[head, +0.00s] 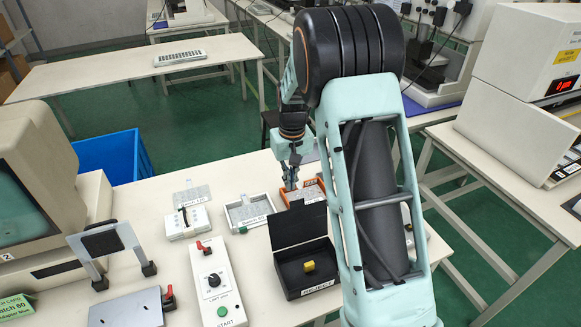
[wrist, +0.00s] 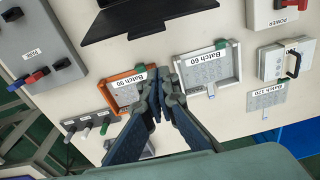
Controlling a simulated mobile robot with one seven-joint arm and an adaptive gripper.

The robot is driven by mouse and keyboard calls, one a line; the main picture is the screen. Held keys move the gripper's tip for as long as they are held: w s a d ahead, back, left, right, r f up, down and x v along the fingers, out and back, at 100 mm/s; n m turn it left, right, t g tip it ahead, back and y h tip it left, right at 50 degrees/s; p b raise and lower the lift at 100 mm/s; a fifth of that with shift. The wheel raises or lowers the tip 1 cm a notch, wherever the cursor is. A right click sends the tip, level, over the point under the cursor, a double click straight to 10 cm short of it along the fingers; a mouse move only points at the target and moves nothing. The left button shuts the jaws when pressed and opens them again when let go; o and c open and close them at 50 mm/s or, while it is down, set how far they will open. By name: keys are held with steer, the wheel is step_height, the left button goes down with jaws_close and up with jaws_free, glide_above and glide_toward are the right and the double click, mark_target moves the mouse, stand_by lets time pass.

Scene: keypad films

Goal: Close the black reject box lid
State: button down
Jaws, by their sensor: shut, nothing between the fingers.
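The black reject box (head: 330,283) stands on the near bench, with a REJECT label on its front. Its lid (head: 298,224) is open, standing up at the back edge of the box. A yellow piece (head: 309,266) lies inside. In the wrist view part of the black lid (wrist: 140,22) shows at the top. My gripper (head: 291,184) is behind the lid, above the bench near the orange tray, apart from the box. In the wrist view my gripper (wrist: 163,78) is shut and empty, its fingers together. The box's inside is hidden there.
The orange Batch 90 tray (wrist: 119,100) and the white Batch 60 tray (wrist: 237,64) lie beneath and beside my gripper. A start panel (head: 214,283) stands left of the box. My arm covers the bench right of the box.

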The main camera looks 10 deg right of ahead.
steer(key=s, duration=0.2)
steer(key=s+f+p, duration=0.1)
steer(key=shift+s+d, duration=0.3)
stand_by(0.5)
